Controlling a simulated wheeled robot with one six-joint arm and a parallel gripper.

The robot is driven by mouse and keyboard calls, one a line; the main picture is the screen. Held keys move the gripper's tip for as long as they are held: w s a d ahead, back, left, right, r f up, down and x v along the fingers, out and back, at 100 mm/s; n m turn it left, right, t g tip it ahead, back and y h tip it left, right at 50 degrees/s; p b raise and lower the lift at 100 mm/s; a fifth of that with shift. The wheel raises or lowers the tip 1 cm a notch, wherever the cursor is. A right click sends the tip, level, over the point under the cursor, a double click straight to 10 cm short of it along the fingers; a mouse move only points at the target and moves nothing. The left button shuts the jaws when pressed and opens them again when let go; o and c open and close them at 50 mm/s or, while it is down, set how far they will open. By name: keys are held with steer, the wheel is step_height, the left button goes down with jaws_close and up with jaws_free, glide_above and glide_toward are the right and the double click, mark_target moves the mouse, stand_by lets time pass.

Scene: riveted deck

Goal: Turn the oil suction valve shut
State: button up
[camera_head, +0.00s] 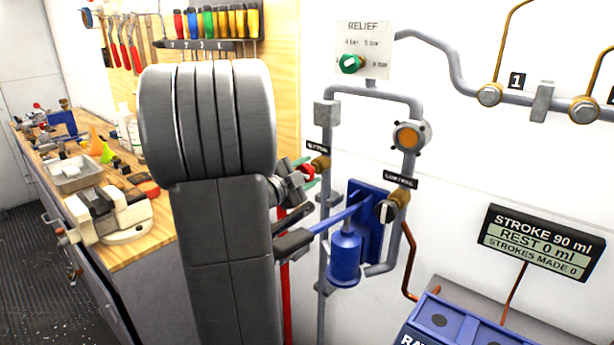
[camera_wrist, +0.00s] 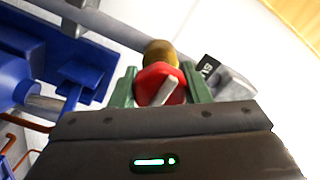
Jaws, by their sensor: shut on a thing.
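The suction valve has a brass body (camera_head: 320,163) on the grey pipe, just under a small black label (camera_head: 318,147). Its round red knob (camera_wrist: 151,84) has a white pointer bar, which slants up to the right in the wrist view. The brass body (camera_wrist: 160,49) shows behind the knob there. My gripper (camera_head: 304,173) is shut on the red knob, with one green finger on each side of it. In the head view my arm and fingers hide part of the knob.
A blue hand pump (camera_head: 345,256) with a lever stands close below my gripper. A second brass valve (camera_head: 398,198) with a black-and-white handle is to the right. A green RELIEF knob (camera_head: 350,64) is above. A cluttered workbench (camera_head: 150,245) is at left. A counter display (camera_head: 541,242) reads STROKES MADE 0.

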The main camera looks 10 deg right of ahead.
stand_by(0.3)
steer(key=o, duration=1)
steer(key=b+v, duration=0.1)
steer(key=v, duration=1.2)
steer(key=shift+s+a, duration=0.25)
steer(key=shift+a, duration=0.05)
steer(key=shift+d, duration=0.1)
steer(key=p+x, duration=0.1)
steer(key=x, duration=1.2)
steer(key=shift+w+d, duration=0.25)
steer(key=shift+w, duration=0.05)
steer(key=shift+s+a, duration=0.1)
steer(key=shift+a, duration=0.05)
